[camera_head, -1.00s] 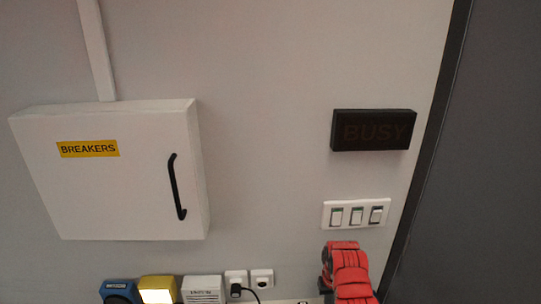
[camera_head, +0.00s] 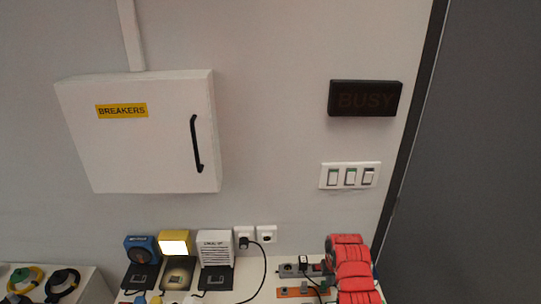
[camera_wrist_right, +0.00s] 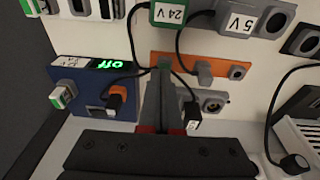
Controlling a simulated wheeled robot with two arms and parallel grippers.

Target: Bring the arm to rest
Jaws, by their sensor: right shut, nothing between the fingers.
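My right arm (camera_head: 352,270), with red covers, comes in at the bottom right of the head view, over the worktop and below the wall switches. Its gripper is mostly hidden behind the arm there. In the right wrist view the dark fingers of my right gripper (camera_wrist_right: 165,88) are shut together and empty. They point towards the orange socket strip (camera_wrist_right: 222,66), with cables close by. I cannot tell whether they touch anything. My left gripper is not in view.
A blue box (camera_wrist_right: 92,88) with a green "off" display is left of the fingers. Cables with 24 V (camera_wrist_right: 167,13) and 5 V (camera_wrist_right: 238,22) labels are above. A white breaker cabinet (camera_head: 150,150), switches (camera_head: 350,176) and a dark BUSY sign (camera_head: 364,99) are on the wall.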

